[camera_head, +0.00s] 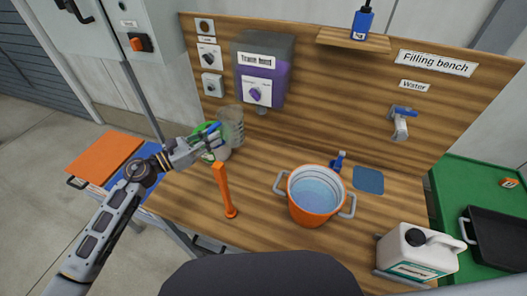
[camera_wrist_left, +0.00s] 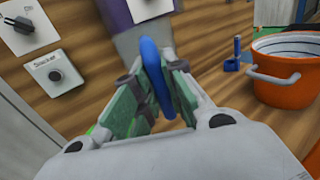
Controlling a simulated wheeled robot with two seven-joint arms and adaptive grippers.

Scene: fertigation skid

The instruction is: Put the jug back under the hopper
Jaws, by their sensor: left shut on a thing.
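The translucent grey jug (camera_head: 232,118) is at the back left of the bench, left of the hopper's outlet. My left gripper (camera_head: 213,132) is shut on its blue handle; in the left wrist view the handle (camera_wrist_left: 155,75) stands between the green finger pads. The jug's lower part is partly hidden by the gripper, and I cannot tell whether its base touches the bench. The grey and purple hopper (camera_head: 275,52), labelled as a trace feed, is on the back panel, with a short outlet (camera_head: 262,110) below. My right gripper is not in view.
An orange bucket (camera_head: 313,208) of liquid stands mid-bench, with a blue mat (camera_head: 368,180) behind right. A white canister (camera_head: 415,252) is at front right. Bench below the hopper looks clear.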

